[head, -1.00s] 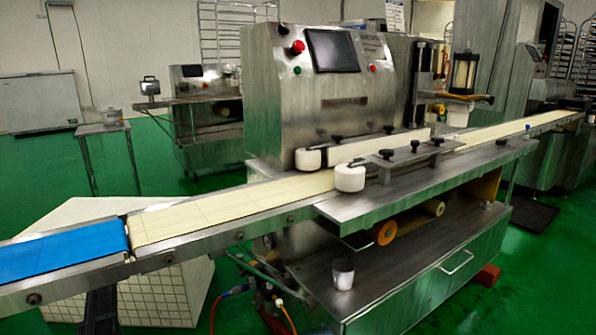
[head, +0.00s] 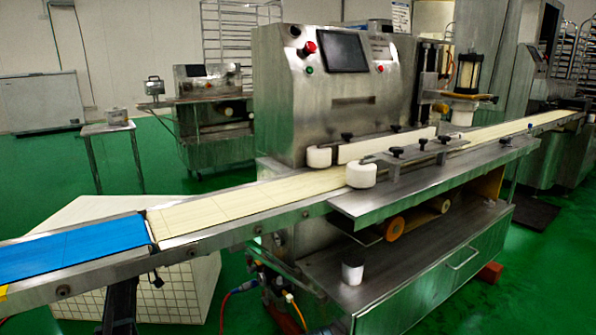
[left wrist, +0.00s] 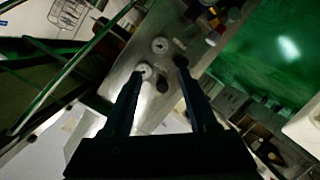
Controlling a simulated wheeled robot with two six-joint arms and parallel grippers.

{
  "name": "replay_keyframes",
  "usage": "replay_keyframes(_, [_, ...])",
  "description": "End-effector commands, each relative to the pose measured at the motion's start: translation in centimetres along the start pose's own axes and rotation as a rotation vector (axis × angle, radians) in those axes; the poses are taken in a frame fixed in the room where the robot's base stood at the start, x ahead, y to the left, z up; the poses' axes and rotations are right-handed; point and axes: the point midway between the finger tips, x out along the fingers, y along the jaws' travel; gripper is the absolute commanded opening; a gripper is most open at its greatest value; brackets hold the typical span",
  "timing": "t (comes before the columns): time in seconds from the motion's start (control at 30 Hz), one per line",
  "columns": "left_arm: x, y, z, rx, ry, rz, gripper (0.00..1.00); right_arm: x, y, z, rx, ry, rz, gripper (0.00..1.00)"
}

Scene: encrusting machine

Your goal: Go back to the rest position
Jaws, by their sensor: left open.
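My left gripper (left wrist: 159,68) shows in the left wrist view, its two dark fingers apart with nothing between them. Behind the fingers is a metal panel with pale round dials and dark knobs; how far off it is I cannot tell. Neither gripper shows in the head view. The encrusting machine (head: 290,95) stands in the middle of the head view, with a dark screen and a red button on its front.
A cream conveyor belt (head: 225,212) runs past the machine, meeting a blue belt (head: 70,248) at the left. A white tiled block (head: 185,290) stands under the belts. A small side table (head: 108,128) stands behind. Green floor is open at the left back.

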Motion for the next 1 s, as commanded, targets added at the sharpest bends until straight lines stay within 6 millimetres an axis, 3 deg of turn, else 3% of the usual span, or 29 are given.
replay_keyframes(0.17, [3.4,2.6,6.3,-0.069,-0.158,-0.084,0.59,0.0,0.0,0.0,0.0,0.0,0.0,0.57])
replay_keyframes(0.27, [5.2,4.4,11.5,-0.121,-0.281,-0.171,0.59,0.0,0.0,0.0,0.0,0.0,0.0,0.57])
replay_keyframes(0.33, [6.2,6.0,16.2,-0.161,-0.388,-0.263,0.59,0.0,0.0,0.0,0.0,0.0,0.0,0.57])
replay_keyframes(0.4, [6.5,7.6,21.1,-0.198,-0.495,-0.38,0.59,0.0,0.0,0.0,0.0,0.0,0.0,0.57])
replay_keyframes(0.5, [5.7,9.2,26.5,-0.228,-0.61,-0.55,0.59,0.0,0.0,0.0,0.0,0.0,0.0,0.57])
replay_keyframes(0.6, [4.3,10.4,30.2,-0.238,-0.683,-0.7,0.59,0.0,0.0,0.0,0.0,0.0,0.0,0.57])
replay_keyframes(0.87, [-0.4,13.0,36.3,-0.211,-0.763,-1.033,0.59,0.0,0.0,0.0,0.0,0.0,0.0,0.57])
replay_keyframes(0.9, [-1.0,13.6,36.4,-0.2,-0.769,-1.07,0.59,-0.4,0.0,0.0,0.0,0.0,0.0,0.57])
replay_keyframes(1.0, [0.3,16.3,34.8,-0.16,-0.818,-1.047,0.59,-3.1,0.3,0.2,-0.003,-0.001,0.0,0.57])
